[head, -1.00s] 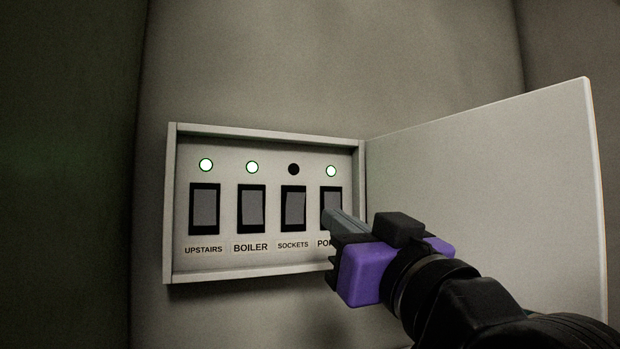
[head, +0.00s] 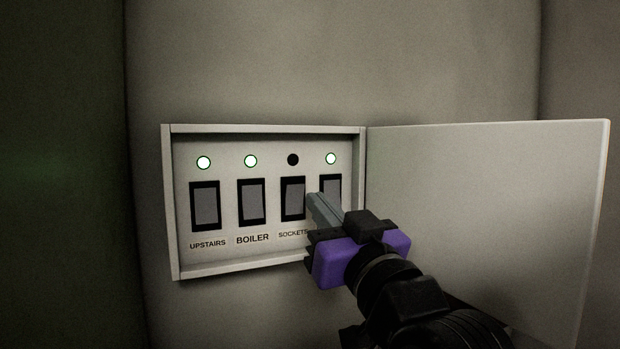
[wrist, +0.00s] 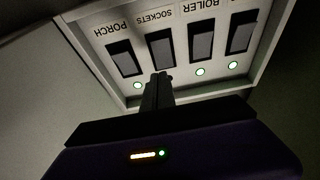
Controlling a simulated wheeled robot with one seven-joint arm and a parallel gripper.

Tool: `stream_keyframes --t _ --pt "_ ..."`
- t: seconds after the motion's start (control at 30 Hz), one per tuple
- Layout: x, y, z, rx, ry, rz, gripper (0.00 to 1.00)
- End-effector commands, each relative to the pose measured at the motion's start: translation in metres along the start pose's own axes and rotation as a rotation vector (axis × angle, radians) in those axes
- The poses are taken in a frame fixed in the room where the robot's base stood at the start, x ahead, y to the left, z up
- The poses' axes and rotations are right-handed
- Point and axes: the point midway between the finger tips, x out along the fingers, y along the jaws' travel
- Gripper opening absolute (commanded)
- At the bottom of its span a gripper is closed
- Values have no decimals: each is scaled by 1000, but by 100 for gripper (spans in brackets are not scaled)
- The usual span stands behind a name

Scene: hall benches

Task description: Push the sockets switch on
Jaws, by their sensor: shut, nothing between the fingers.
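The sockets switch (head: 293,199) is a grey rocker in a black frame, third from the left in the open switch box. The lamp (head: 293,160) above it is dark. My gripper (head: 312,199) is shut and empty, its fingertips in front of the panel between the sockets and porch switches, near the sockets switch's right edge. I cannot tell whether the tips touch anything. In the wrist view, which is upside down, the sockets switch (wrist: 162,49) lies just beyond the fingertips (wrist: 160,76), and its lamp is hidden behind them.
The upstairs switch (head: 206,205), boiler switch (head: 252,202) and porch switch (head: 331,186) have lit green lamps. The porch switch is partly hidden by my gripper. The box's door (head: 480,200) stands open on the right, behind my arm. The wall left of the box is clear.

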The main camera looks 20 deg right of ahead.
Motion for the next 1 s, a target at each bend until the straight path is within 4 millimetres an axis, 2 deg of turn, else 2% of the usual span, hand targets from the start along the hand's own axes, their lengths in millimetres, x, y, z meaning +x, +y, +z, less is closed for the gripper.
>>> stream_keyframes --t 0.1,0.3,1.0 --pt "20 0 -1 2 -2 0 0" --pt "37 0 0 1 -2 1 0" --pt "47 0 -1 1 -1 0 0"
